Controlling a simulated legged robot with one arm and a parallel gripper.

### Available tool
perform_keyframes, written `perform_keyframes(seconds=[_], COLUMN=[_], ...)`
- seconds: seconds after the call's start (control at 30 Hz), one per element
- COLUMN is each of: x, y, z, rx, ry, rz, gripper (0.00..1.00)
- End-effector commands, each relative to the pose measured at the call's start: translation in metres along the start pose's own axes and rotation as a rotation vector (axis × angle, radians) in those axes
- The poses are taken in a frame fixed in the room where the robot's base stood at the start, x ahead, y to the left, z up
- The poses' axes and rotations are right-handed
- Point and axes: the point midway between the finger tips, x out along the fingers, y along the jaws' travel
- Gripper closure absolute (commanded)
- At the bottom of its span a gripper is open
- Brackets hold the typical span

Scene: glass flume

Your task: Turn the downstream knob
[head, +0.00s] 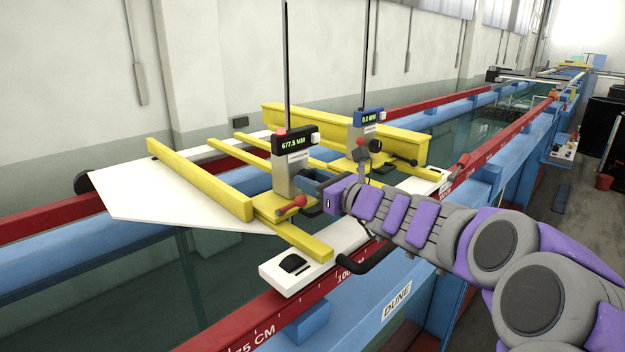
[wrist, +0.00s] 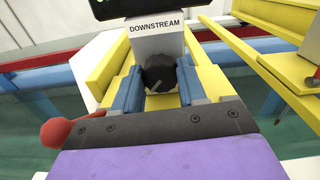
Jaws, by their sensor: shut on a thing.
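The downstream gauge (head: 293,160) is a grey post with a black display reading 677.5 MM, on the yellow carriage. Its "DOWNSTREAM" label (wrist: 157,26) shows at the top of the wrist view. The downstream knob (wrist: 160,74) is black, round and ridged with a pale pointer line, on the gauge's front below the label. My gripper (head: 309,186) is in front of this gauge in the head view, hiding the knob there. In the wrist view its two blue fingers (wrist: 160,88) are shut on the knob, one at each side.
A second gauge with a blue display (head: 369,115) reading 0.0 MM stands behind to the right, with its own black knob (head: 375,145). A red-tipped lever (head: 298,201) sits just left of my gripper. Red rails (head: 320,287) edge the flume.

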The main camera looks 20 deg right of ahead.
Motion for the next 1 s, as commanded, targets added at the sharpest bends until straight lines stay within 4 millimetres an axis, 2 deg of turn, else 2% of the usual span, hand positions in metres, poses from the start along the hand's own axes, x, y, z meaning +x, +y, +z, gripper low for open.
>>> perform_keyframes(seconds=[0.53,0.57,0.8,1.0], x=[0.0006,0.0006,0.0001,-0.0001], y=[-0.0003,-0.0003,-0.0001,0.0001], z=[-0.0005,-0.0005,-0.0002,-0.0002], rx=[0.040,0.040,0.040,0.040], ry=[0.000,0.001,0.000,0.000], rz=[0.000,0.000,0.000,0.000], gripper=[0.89,0.57,0.34,0.33])
